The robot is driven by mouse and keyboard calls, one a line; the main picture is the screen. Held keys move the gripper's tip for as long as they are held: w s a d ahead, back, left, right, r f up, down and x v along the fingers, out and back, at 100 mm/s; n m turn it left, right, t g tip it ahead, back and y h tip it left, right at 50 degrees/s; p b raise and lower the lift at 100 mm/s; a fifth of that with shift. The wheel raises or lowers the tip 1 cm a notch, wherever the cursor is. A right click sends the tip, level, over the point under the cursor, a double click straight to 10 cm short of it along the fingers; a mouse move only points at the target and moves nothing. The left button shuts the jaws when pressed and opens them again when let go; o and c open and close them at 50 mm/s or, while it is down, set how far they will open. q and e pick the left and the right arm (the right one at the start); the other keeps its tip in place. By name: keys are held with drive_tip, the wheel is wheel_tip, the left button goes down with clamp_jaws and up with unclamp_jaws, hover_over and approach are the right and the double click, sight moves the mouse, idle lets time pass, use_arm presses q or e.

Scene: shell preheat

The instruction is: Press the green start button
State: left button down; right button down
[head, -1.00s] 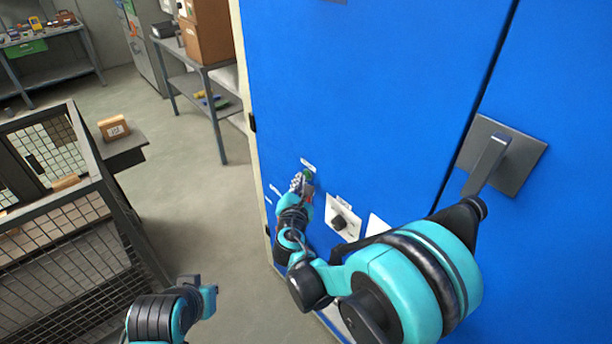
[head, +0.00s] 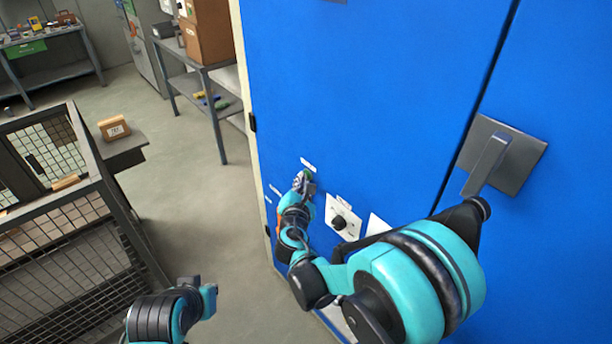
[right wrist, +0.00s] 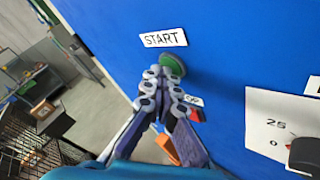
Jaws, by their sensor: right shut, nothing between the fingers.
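The green start button (right wrist: 173,64) is a round knob on the blue cabinet door, just under a white START label (right wrist: 164,38). In the head view the button (head: 308,174) shows only as a sliver of green beside my gripper. My right gripper (right wrist: 163,72) is shut and empty. Its fingertips overlap the lower part of the button in the right wrist view and look to be at or very close to it; I cannot tell whether they touch. The right gripper also shows in the head view (head: 303,183). My left arm shows at the bottom left, but its fingers are not visible.
A dial (head: 339,222) on a white plate sits right of the button. A grey door handle (head: 490,163) is farther right. A red-and-dark control (right wrist: 196,114) lies below the button, partly hidden. A mesh cage (head: 70,245) stands left, with clear floor between.

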drive_tip(key=shift+s+a, duration=0.5)
drive_tip(key=shift+a, duration=0.1)
drive_tip(key=shift+a, duration=0.1)
drive_tip(key=s+a, duration=0.1)
drive_tip(key=a, duration=0.1)
drive_tip(key=s+a, duration=0.2)
drive_tip(key=shift+b, duration=0.3)
idle(0.7)
